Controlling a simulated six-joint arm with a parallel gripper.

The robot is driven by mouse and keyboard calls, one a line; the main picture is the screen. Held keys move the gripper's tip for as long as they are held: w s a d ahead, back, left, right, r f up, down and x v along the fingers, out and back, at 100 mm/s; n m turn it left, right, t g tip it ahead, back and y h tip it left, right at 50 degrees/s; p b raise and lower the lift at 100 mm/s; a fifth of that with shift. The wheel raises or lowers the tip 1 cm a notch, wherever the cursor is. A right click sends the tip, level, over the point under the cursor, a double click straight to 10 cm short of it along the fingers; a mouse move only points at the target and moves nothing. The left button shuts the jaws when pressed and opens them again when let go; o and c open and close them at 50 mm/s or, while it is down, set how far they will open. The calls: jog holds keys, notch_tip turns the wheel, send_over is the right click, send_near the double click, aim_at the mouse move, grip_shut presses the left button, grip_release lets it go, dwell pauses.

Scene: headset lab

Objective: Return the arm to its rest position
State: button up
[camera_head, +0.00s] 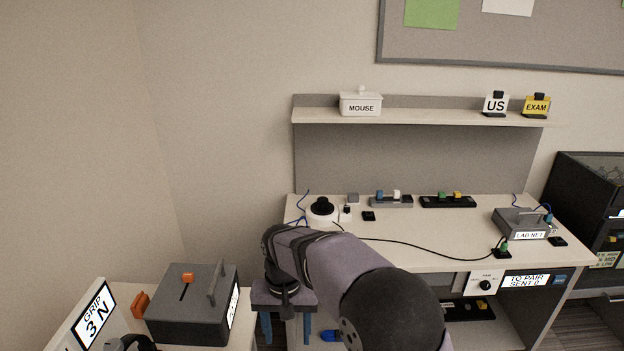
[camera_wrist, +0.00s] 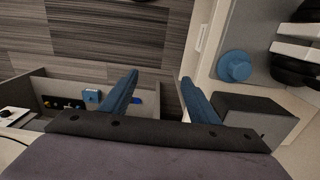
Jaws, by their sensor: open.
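My gripper (camera_head: 286,328) hangs low in front of the desk's left end in the head view, its blue fingers pointing down. In the wrist view my gripper (camera_wrist: 159,78) has its two blue fingers spread apart with nothing between them. Dark striped floor shows past the fingertips. My arm reaches from the lower right of the head view and hides part of the desk front.
The desk (camera_head: 460,253) carries a cable, power strips and a LAB NET box (camera_head: 520,224). A grey box (camera_head: 190,318) with an orange lever stands at the lower left beside a GRIP 3 N sign (camera_head: 94,318). A blue round knob (camera_wrist: 234,66) shows near the fingers.

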jog(key=s+d+f, duration=0.2)
jog(key=s+d, duration=1.7)
jog(key=d, duration=0.1)
jog(key=shift+d+f, duration=0.25)
jog(key=shift+f, duration=0.05)
dwell(1.6)
